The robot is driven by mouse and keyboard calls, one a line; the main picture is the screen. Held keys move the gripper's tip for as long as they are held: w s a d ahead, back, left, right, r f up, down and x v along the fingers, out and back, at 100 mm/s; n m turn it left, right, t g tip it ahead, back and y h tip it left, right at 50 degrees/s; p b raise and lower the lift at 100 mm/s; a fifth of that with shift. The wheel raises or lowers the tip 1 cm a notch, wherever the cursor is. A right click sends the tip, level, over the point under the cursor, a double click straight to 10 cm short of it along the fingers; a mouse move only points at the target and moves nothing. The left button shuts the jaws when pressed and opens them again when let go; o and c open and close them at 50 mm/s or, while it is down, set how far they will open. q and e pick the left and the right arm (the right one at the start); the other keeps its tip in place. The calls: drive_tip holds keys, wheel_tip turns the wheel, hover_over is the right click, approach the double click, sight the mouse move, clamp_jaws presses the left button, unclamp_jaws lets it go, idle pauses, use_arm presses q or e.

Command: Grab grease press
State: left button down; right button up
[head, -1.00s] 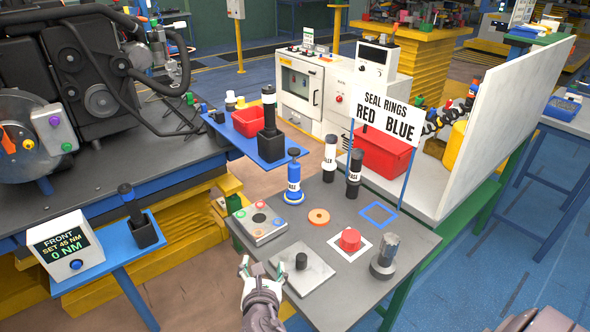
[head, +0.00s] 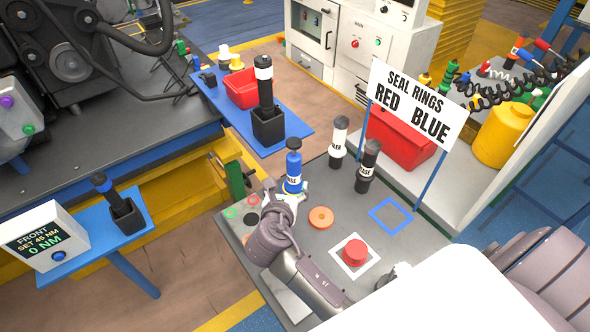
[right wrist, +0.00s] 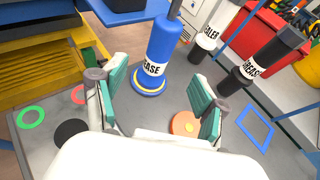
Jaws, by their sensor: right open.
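The blue grease press (head: 293,168) stands upright on the grey table with a white label. In the right wrist view the blue grease press (right wrist: 163,48) has a yellow band at its base and stands just beyond my fingertips. My right gripper (head: 284,194) is close in front of it. In the right wrist view my right gripper (right wrist: 160,98) is open, its two green-padded fingers apart with nothing between them. A black bottle (head: 367,168), whose label also ends in "EASE", stands to the right. My left gripper is not in view.
A white sealer bottle (head: 338,142) stands between the blue and black ones. An orange disc (head: 321,217), a red button (head: 355,252) and a blue square outline (head: 390,216) lie right of my arm.

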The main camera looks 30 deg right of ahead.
sight(293, 171)
drive_tip(key=x, duration=0.5)
drive_tip(key=shift+w+d+f, duration=0.1)
drive_tip(key=shift+w+f, duration=0.05)
drive_tip(key=shift+w, duration=0.05)
drive_tip(key=shift+w+d+f+p, duration=0.1)
drive_tip(key=shift+w+d+p, duration=0.3)
drive_tip(key=shift+w+d, duration=0.05)
drive_tip(key=x, duration=0.4)
drive_tip(key=shift+f, duration=0.1)
drive_tip(key=shift+a, duration=0.1)
drive_tip(key=c, duration=0.4)
clamp_jaws()
